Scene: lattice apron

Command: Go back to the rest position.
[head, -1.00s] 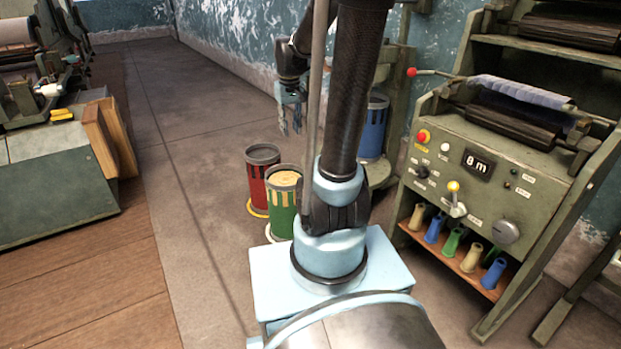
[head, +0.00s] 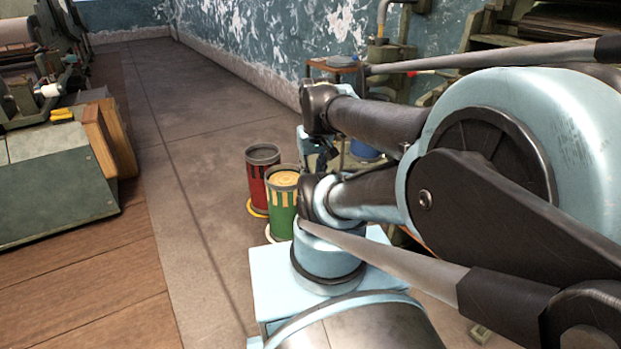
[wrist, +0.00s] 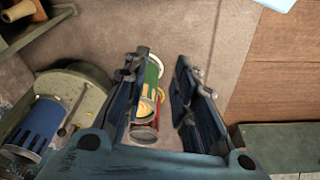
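My gripper (wrist: 158,72) is open in the wrist view, with its two dark blue fingers apart and nothing held between them. It points down over the floor from well above. In the head view the gripper (head: 320,152) is mostly hidden behind my folded arm, so its fingers do not show clearly there. My arm's large links fill the right half of the head view.
A red can (head: 262,182) and a green can (head: 283,208) stand on the floor. A blue can (wrist: 34,128) is on a grey-green stand (wrist: 85,92). A bench (head: 60,185) stands left. My arm hides most of the machine at right. Floor at centre left is clear.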

